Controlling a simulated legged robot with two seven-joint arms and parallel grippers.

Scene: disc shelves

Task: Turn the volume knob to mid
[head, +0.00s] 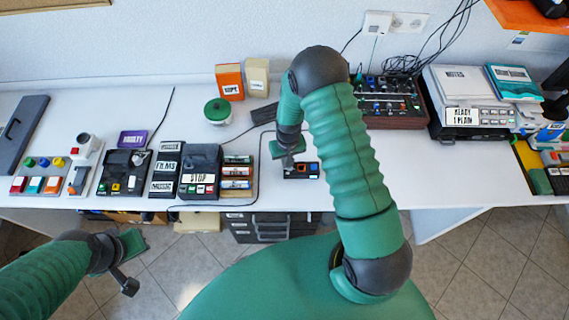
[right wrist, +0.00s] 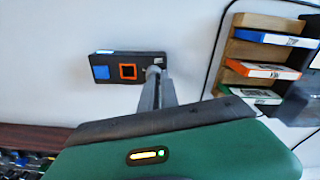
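A small black box (head: 301,170) lies on the white table in front of my right gripper (head: 287,155). In the right wrist view the box (right wrist: 105,58) shows a blue square, an orange-framed square and a small pale mark at its right end. The grey fingers of my right gripper (right wrist: 153,73) reach that right end and cover part of it. A rounded grey tip shows there; I cannot tell if it is a knob or a fingertip, or whether they touch. My left gripper (head: 127,284) hangs low at the left, off the table's front edge, away from the box.
Left of the box stand a rack of labelled cassettes (head: 237,177) and a black device marked STOP (head: 199,172). A mixer with many knobs (head: 388,98) stands at the back right. A black cable crosses the table near the rack. The table right of the box is clear.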

